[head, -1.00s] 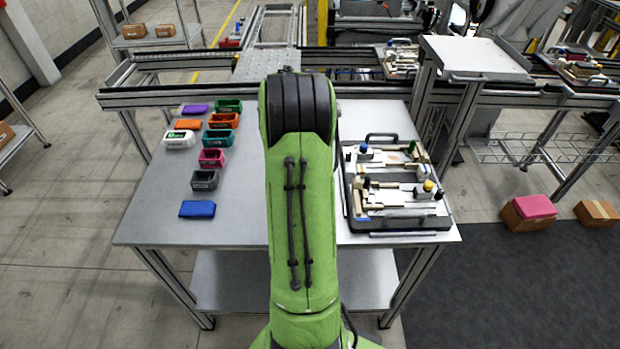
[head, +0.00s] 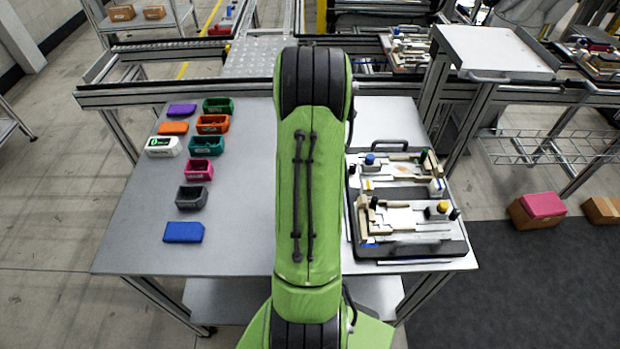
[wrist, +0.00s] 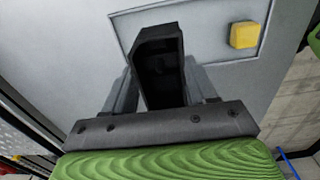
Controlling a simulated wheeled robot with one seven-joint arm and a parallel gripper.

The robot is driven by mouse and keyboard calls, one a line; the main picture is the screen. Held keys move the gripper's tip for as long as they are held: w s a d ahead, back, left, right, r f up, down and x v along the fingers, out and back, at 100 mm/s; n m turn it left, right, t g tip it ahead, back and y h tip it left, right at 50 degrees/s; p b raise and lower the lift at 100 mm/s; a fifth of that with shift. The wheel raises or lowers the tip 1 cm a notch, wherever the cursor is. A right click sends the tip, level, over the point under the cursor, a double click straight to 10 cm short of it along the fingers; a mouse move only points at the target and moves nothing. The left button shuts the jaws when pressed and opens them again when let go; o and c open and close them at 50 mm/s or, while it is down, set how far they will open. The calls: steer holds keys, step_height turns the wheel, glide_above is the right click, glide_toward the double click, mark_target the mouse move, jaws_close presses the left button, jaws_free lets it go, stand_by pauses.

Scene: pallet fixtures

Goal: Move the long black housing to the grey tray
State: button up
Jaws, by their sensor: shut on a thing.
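The long black housing (wrist: 158,62) shows in the wrist view as a dark, hollow piece standing out from between the fingers. My gripper (wrist: 162,86) is shut on it, one finger on each side. In the head view my green arm hides both the gripper and the housing. A small dark grey open tray (head: 194,197) stands on the left part of the table, below a pink one and above a blue block.
Green (head: 218,105), orange (head: 212,123), white (head: 163,146) and pink (head: 199,170) trays stand nearby on the table (head: 140,215). A blue block (head: 183,232) lies in front. A fixture pallet (head: 410,251) fills the right side. A yellow block (wrist: 244,35) shows in the wrist view.

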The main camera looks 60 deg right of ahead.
step_height(320, 180, down, 8)
steer(key=shift+r+b, duration=0.1)
steer(key=shift+b, duration=0.45)
steer(key=shift+f, duration=0.25)
steer(key=o, duration=1.1)
steer(key=shift+r, duration=0.1)
